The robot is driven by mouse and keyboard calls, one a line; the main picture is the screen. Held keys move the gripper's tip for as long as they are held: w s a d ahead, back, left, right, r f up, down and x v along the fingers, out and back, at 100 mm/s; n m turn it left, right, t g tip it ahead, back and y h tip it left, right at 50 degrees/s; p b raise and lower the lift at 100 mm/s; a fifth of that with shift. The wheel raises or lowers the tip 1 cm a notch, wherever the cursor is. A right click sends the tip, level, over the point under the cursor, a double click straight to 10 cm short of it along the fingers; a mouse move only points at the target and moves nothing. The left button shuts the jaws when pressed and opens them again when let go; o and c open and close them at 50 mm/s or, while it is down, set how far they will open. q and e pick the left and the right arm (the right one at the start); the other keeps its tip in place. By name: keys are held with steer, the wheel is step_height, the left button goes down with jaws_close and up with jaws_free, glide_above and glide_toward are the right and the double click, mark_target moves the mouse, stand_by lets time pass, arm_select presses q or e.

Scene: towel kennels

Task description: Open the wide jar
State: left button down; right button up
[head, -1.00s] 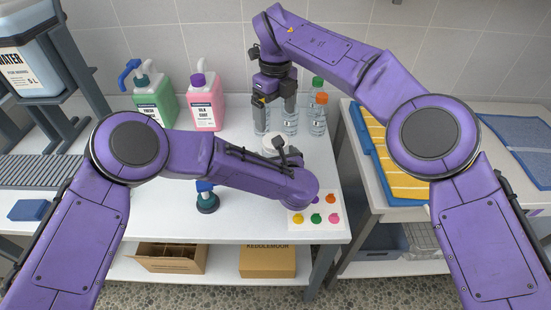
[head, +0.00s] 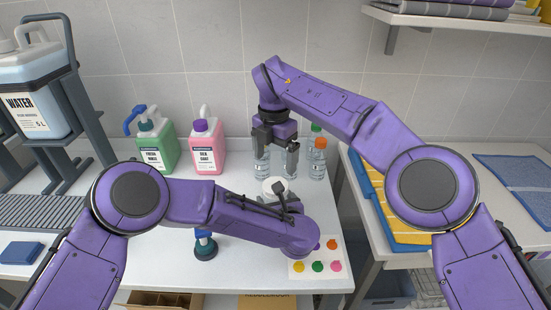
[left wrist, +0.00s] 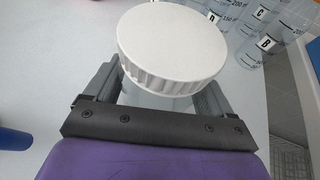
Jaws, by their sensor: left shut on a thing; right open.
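The wide jar has a broad white ribbed lid (left wrist: 173,45), which is on the jar in the left wrist view. In the head view the lid (head: 275,185) shows just behind my left forearm. My left gripper (left wrist: 160,100) is shut on the clear jar body (left wrist: 150,99), one finger on each side below the lid.
Clear bottles (head: 318,162) with green and orange caps stand close behind the right gripper. A green jug (head: 157,148) and a pink jug (head: 207,150) stand at the back left. A card with coloured dots (head: 316,268) lies at the table's front right.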

mark_target(275, 181)
steer(key=m, duration=1.9)
steer(key=shift+w+d+f, duration=0.1)
steer(key=shift+f, duration=0.45)
step_height(275, 181, down, 7)
steer(key=shift+f, duration=0.2)
steer(key=c, duration=1.1)
steer(key=n, duration=0.3)
steer(key=o, duration=1.2)
steer(key=shift+c, duration=0.2)
